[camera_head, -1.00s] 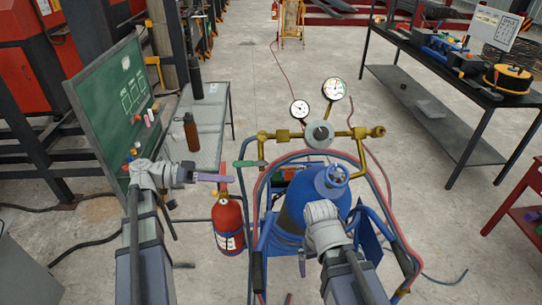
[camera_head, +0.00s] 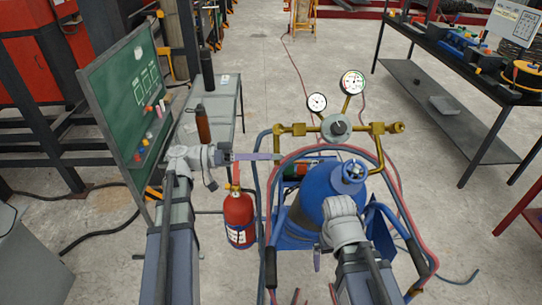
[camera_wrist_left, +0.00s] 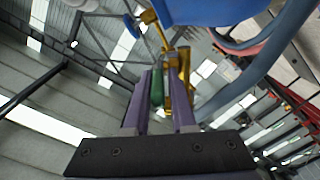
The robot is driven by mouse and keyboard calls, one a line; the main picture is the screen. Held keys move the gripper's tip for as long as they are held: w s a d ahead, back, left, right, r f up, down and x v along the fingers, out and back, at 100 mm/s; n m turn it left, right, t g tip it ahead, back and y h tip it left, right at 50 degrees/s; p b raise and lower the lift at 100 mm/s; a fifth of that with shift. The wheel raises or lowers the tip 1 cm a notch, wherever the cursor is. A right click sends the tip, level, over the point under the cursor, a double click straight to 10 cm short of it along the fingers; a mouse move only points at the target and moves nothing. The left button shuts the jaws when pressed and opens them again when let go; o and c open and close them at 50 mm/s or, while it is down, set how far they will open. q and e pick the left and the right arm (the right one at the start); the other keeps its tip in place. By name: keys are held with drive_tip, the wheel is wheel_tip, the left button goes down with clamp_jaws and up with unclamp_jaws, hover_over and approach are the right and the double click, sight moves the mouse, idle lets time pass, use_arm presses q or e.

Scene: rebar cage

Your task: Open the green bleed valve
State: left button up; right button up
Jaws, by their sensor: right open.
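The green bleed valve handle (camera_wrist_left: 157,88) shows in the left wrist view, lying lengthwise between my left gripper's purple fingers, closer to the left one. Brass fittings (camera_wrist_left: 182,80) are just beyond it. My left gripper (camera_wrist_left: 164,78) is open, with a gap between its fingers. In the head view, my left gripper (camera_head: 262,156) reaches rightward below the left end of the brass manifold (camera_head: 296,130) and covers the handle.
A blue cart frame (camera_head: 268,215) with red hoses surrounds the cylinder. Two gauges (camera_head: 352,82) rise above the manifold. A red fire extinguisher (camera_head: 238,215) stands below my left gripper. A green board (camera_head: 135,95) and a small table (camera_head: 228,105) are at left; a workbench (camera_head: 455,80) is at right.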

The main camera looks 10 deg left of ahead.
use_arm(q)
drive_tip(key=shift+x, duration=1.35)
clamp_jaws()
idle(0.5)
